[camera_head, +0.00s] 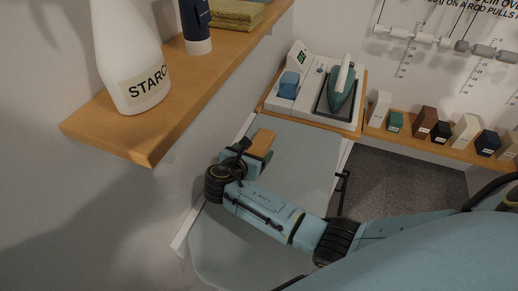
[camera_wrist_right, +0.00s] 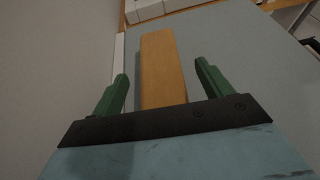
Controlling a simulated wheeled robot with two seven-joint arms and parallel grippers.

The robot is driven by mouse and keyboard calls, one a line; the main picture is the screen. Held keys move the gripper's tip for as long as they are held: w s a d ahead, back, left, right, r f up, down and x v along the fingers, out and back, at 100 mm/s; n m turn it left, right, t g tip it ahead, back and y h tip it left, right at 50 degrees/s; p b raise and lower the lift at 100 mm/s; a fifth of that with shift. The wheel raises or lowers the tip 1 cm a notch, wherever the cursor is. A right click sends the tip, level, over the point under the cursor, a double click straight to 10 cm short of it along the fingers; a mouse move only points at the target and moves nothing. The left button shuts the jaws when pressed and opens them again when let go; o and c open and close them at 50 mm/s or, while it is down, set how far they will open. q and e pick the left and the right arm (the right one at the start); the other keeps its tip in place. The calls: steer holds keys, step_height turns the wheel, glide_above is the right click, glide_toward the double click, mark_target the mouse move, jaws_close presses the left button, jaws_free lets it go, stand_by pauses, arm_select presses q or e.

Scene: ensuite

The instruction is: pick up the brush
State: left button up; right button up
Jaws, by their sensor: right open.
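The brush (camera_head: 263,141) shows as a plain wooden block or handle on the grey-blue board (camera_head: 305,150); no bristles can be seen. In the right wrist view the brush (camera_wrist_right: 160,65) runs away from the palm, between the two green fingers. My right gripper (camera_head: 256,152) is open around it, and the same gripper (camera_wrist_right: 161,75) shows a gap on both sides of the wood. The near end of the brush is hidden behind the gripper's dark palm edge. My left gripper is not in view.
An iron (camera_head: 342,88) rests on a stand behind the board. A wooden shelf (camera_head: 180,100) with a starch bottle (camera_head: 130,60), a dark tube (camera_head: 196,25) and a sponge (camera_head: 236,12) overhangs at left. Several small boxes (camera_head: 425,121) line a ledge at right.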

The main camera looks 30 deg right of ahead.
mark_target(263, 140)
steer(key=x, duration=0.2)
steer(key=shift+w+d+f, duration=0.15)
steer(key=shift+w, duration=0.05)
steer(key=c, duration=1.1)
